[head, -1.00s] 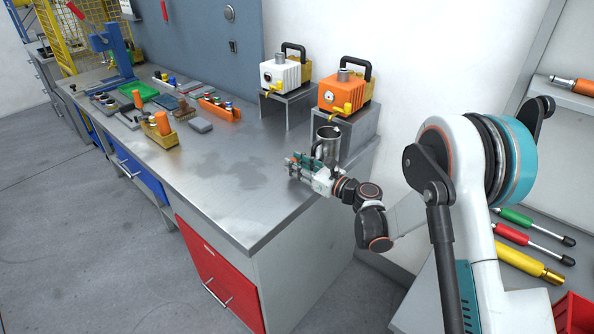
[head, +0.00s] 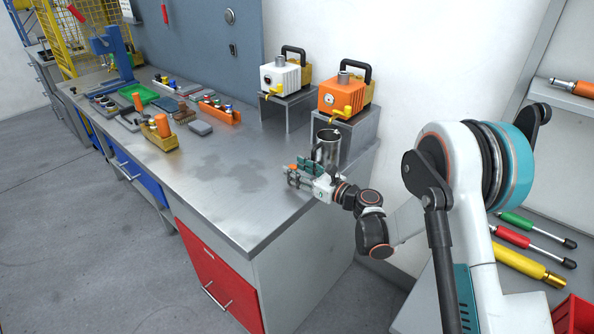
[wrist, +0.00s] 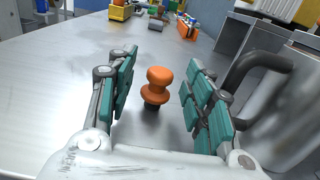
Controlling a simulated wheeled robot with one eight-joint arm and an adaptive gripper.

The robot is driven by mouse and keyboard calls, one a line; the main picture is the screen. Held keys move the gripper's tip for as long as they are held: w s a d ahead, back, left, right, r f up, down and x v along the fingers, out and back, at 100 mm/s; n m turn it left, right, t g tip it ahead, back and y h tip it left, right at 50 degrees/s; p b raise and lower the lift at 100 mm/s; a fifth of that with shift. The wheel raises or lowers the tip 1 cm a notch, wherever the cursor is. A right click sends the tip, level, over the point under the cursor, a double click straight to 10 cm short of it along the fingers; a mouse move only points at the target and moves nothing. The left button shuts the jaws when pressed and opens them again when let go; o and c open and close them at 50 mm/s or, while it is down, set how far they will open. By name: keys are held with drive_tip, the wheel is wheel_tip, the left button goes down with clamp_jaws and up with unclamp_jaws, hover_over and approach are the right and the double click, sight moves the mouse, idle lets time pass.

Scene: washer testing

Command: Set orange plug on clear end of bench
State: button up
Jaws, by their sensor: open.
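The orange plug (wrist: 157,85) stands upright on the bare metal bench (wrist: 60,110), its dark lower end down. In the wrist view it is between the two teal-padded fingers of my gripper (wrist: 161,70), with a gap on each side. My gripper is open and touches neither side of the plug. In the head view my gripper (head: 299,173) is low over the right end of the bench (head: 240,215), and the plug (head: 291,167) shows only as a small orange patch at the fingertips, partly hidden.
A metal mug (head: 328,148) stands close beside my gripper; its dark handle is near the right finger in the wrist view. Orange (head: 340,96) and white (head: 281,74) pump units sit on stands behind. Bins and parts crowd the left; the bench's middle is clear.

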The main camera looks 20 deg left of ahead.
drive_tip(key=p+v, duration=0.3)
drive_tip(key=v, duration=0.8)
drive_tip(key=shift+d, duration=0.35)
drive_tip(key=shift+s, duration=0.1)
drive_tip(key=s+d+r+n+h, duration=0.4)
drive_tip(key=d+r+n, duration=0.2)
drive_tip(key=r, duration=0.1)
drive_tip(key=s+d+r+n+h, duration=0.4)
drive_tip(key=d+r+n, duration=0.1)
drive_tip(key=d+r, duration=0.25)
drive_tip(key=s+d+r+n+h, duration=0.1)
drive_tip(key=s+d+n+h, duration=0.7)
drive_tip(key=s+d, duration=1.1)
drive_tip(key=s+n, duration=0.3)
drive_tip(key=shift+s+d+r+h, duration=0.15)
drive_tip(key=shift+r+h, duration=0.15)
